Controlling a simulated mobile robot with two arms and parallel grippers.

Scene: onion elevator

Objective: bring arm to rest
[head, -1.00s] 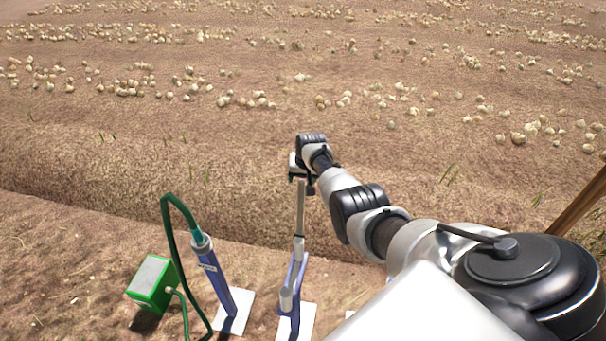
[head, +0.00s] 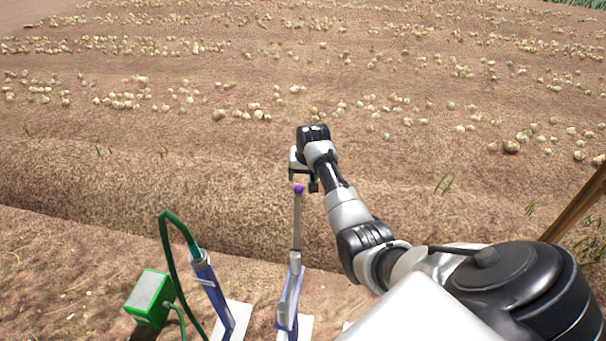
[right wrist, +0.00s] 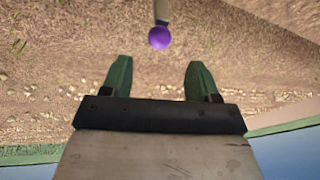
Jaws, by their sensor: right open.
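My right arm reaches out over the soil from the lower right of the head view. My right gripper (head: 303,180) is at its end, pointing down, just above a purple ball (head: 298,189) on top of a thin upright rod (head: 297,225). In the right wrist view, the green fingers of the gripper (right wrist: 160,78) are spread apart with nothing between them. The purple ball (right wrist: 160,38) sits beyond the fingertips, apart from them. My left gripper is in no view.
A blue cylinder (head: 213,290) with a green hose stands on a white plate (head: 238,314). A green box (head: 149,298) is left of it. A wooden pole (head: 578,205) slants at the right edge. Rows of onions (head: 130,100) lie across the field behind.

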